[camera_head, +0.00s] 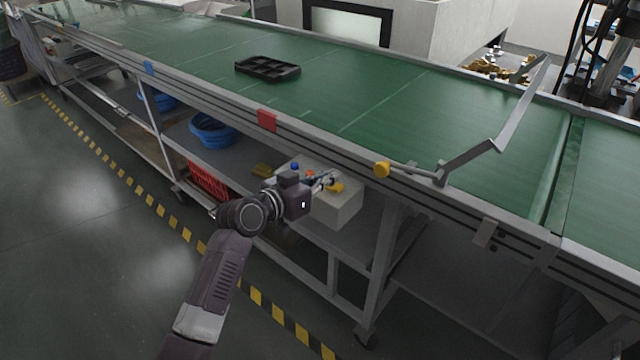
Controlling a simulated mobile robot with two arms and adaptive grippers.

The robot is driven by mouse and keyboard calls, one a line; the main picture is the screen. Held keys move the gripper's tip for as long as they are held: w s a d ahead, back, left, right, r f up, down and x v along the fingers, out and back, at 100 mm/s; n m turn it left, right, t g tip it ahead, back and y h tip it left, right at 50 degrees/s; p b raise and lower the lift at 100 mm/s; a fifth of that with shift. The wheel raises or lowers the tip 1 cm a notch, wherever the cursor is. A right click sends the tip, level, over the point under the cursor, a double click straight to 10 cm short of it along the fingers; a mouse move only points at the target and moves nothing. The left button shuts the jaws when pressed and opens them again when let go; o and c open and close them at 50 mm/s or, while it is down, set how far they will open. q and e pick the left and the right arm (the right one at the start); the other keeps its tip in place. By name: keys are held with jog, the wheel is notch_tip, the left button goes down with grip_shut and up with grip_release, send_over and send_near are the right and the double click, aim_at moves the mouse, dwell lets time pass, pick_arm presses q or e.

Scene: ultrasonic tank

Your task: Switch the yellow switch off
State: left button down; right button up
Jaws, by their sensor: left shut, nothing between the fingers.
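A pale control box (338,208) sits on the shelf under the conveyor's near edge. It carries a blue button (295,166), an orange-red button (310,174) and a yellow switch (335,187). My left gripper (328,180) reaches in from the lower left over the box top. It is shut and empty, its fingertips right beside the yellow switch. I cannot tell whether they touch it. The gripper partly hides the box top, and the switch's position is too small to read. My right gripper is out of view.
The green conveyor (400,110) runs above, with a black tray (268,68) on it. A yellow knob (381,169) and a bent metal guide (490,140) are at its near edge. Blue bowls (212,131) and a red crate (207,180) are on lower shelves. The floor at left is clear.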

pick_arm(q)
jog(key=shift+s+f+b, duration=0.15)
jog(key=shift+f+b, duration=0.35)
jog(key=shift+f, duration=0.45)
jog(key=shift+d, duration=0.1)
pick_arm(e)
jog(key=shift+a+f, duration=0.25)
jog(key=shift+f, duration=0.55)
pick_arm(q)
jog(key=shift+s+f, duration=0.1)
jog(key=shift+f, duration=0.2)
jog(key=shift+f+m+b, duration=0.15)
jog(key=shift+m+b, duration=0.15)
jog(key=shift+m, duration=0.2)
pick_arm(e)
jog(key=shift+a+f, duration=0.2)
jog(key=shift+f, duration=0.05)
pick_arm(q)
jog(key=shift+d, duration=0.1)
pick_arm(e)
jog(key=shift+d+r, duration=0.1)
